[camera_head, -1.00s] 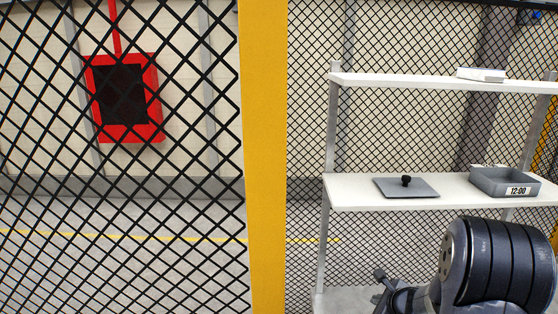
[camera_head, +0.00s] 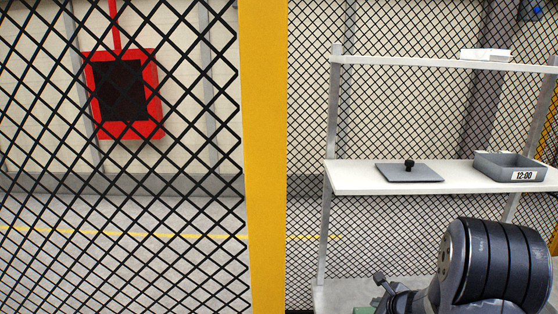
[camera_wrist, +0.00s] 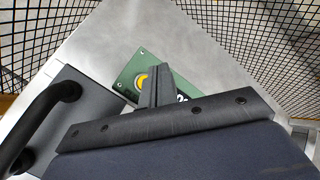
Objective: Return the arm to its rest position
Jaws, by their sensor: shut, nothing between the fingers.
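My gripper (camera_wrist: 153,85) shows in the wrist view as a narrow grey pair of fingers, shut and empty, beyond a dark bolted bar. Behind the fingers lies a green plate (camera_wrist: 125,82) with a yellow round mark, on a pale grey surface. The fingers hide part of the plate; I cannot tell whether they touch it. In the head view, part of my dark arm stands at the lower right, in front of the shelf.
A white shelf unit (camera_head: 345,177) holds a grey plate with a black knob (camera_head: 409,173) and a grey bin marked 12:00 (camera_head: 510,168). A yellow post (camera_head: 264,150) and black mesh stand at left, with a red-framed panel (camera_head: 150,95) behind. A black handle (camera_wrist: 45,118) is at left in the wrist view.

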